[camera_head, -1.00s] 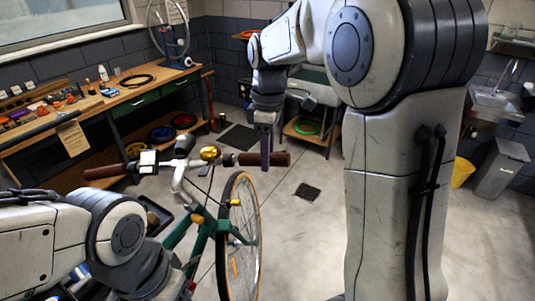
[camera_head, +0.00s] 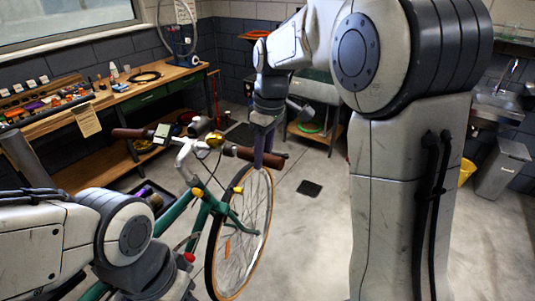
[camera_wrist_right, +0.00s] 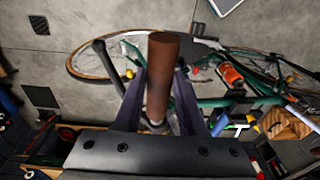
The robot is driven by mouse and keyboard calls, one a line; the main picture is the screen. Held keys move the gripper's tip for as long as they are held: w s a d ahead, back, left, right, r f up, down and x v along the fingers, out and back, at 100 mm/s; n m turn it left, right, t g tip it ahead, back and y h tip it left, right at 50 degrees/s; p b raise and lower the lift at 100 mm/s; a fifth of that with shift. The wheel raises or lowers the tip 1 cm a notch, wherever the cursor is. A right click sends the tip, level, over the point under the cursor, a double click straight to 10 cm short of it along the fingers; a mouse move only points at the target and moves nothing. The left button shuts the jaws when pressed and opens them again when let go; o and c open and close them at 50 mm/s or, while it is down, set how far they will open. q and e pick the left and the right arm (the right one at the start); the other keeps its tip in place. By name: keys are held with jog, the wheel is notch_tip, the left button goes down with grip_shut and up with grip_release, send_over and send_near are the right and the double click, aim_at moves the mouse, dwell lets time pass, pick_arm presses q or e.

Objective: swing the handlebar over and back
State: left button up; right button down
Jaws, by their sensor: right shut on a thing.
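The handlebar (camera_head: 187,143) of a green bike (camera_head: 175,215) spans the middle of the head view, with a brown grip at each end. My right gripper (camera_head: 265,148) is shut on the right brown grip (camera_head: 278,160). In the right wrist view the brown grip (camera_wrist_right: 162,70) stands between the two fingers of the right gripper (camera_wrist_right: 160,85). The front wheel (camera_head: 268,200) is under the bar and turned partly side-on. My left arm (camera_head: 125,230) crosses the lower left, in front of part of the frame; its gripper does not show.
A gold bell (camera_head: 215,140) and a small display (camera_head: 163,131) sit on the bar. A wooden workbench (camera_head: 50,120) with tools stands at the left. A grey bin (camera_head: 503,170) stands at the right. The floor (camera_head: 310,240) right of the wheel is clear.

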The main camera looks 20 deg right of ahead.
jog(key=s+b, duration=0.1)
jog(key=s+a+f+m+b, duration=0.1)
jog(key=s+a+m+b, duration=0.1)
jog(key=s, duration=0.1)
jog(key=shift+a+f+t, duration=0.25)
jog(key=shift+t, duration=0.15)
jog(key=c, duration=0.5)
grip_release()
notch_tip(320, 180, up, 10)
jog(key=s+d+b, duration=0.1)
jog(key=shift+s+r, duration=0.15)
jog(key=shift+d, duration=0.1)
